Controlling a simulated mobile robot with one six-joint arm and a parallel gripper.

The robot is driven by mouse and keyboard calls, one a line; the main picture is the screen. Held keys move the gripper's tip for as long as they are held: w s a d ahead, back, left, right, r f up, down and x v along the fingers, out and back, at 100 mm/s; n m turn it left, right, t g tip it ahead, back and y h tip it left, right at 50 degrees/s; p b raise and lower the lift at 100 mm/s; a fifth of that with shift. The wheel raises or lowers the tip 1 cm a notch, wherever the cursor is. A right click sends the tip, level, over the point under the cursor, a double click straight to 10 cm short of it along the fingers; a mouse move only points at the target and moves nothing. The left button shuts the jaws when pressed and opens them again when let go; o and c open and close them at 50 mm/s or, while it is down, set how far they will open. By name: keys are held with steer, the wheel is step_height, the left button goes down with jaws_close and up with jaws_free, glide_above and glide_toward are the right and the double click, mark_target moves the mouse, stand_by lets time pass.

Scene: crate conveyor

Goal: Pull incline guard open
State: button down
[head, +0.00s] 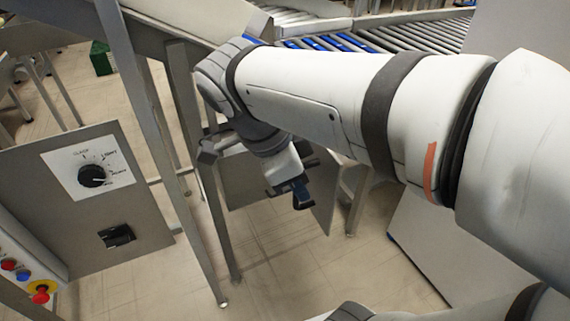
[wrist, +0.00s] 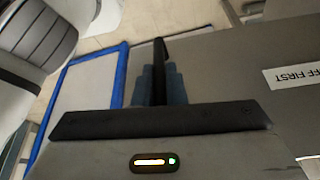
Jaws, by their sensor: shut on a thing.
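The incline guard is a flat grey panel (wrist: 225,65) on the right of the wrist view, with a white label partly reading "FF FIRST". In the head view, grey panel surface (head: 322,197) shows beside my gripper (head: 302,190), below the incline. In the wrist view my gripper's two blue-grey fingers (wrist: 160,85) are shut on a narrow black handle (wrist: 159,52) at the panel's edge. The handle's lower part is hidden between the fingers. In the head view, my arm and gripper hide much of the guard.
A blue-edged frame (wrist: 121,75) lies left of the handle. A control panel (head: 145,215) with a black knob (head: 92,176) stands at left, with coloured buttons (head: 24,275) below it. Metal legs (head: 208,215) stand close left of my gripper. A roller conveyor (head: 400,38) runs behind.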

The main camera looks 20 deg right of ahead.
steer(key=shift+r, duration=0.15)
steer(key=c, duration=1.5)
jaws_free()
steer(key=shift+d, duration=0.1)
steer(key=v, duration=0.7)
steer(key=shift+r+p, duration=0.25)
steer(key=shift+p, duration=0.1)
